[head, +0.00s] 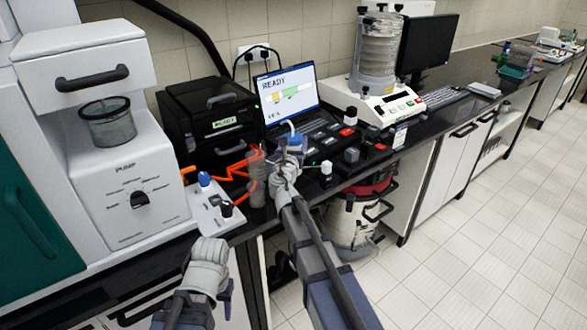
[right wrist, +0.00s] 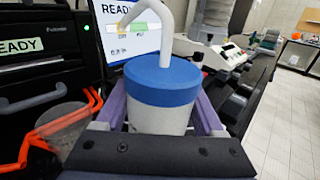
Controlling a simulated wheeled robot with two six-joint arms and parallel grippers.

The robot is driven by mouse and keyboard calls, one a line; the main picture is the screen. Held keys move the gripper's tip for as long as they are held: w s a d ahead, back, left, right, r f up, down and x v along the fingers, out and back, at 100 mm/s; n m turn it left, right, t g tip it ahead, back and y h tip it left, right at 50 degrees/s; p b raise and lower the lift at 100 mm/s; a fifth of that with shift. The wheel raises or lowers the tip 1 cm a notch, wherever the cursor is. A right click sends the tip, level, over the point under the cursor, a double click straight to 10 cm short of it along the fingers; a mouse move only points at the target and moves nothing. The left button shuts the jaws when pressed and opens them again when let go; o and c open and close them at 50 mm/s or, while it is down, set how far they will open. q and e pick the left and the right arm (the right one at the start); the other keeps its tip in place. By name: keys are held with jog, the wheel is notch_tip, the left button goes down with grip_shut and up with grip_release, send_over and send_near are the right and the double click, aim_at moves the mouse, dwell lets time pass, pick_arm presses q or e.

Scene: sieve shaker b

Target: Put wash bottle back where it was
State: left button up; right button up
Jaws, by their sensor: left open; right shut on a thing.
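The wash bottle has a blue cap, a white body and a bent white spout. It shows large in the right wrist view (right wrist: 162,85), upright between the purple fingers of my right gripper (right wrist: 163,115). In the head view the bottle (head: 294,141) is at the end of my right arm, in front of the laptop. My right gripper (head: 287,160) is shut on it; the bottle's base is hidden. My left gripper (head: 208,250) is low at the front, apart from the bottle, with its fingertips hard to make out.
A clear container (right wrist: 60,125) and an orange rack (head: 235,170) stand left of the bottle. The laptop (head: 287,95) and black box (head: 210,118) stand behind. The sieve shaker (head: 385,105) is to the right.

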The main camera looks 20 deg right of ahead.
jog(key=shift+f+b, duration=2.55)
jog(key=shift+f, duration=0.6)
jog(key=shift+r, duration=0.15)
jog(key=o, duration=0.8)
jog(key=shift+o, duration=0.2)
jog(key=shift+s, duration=0.15)
jog(key=v, duration=1.2)
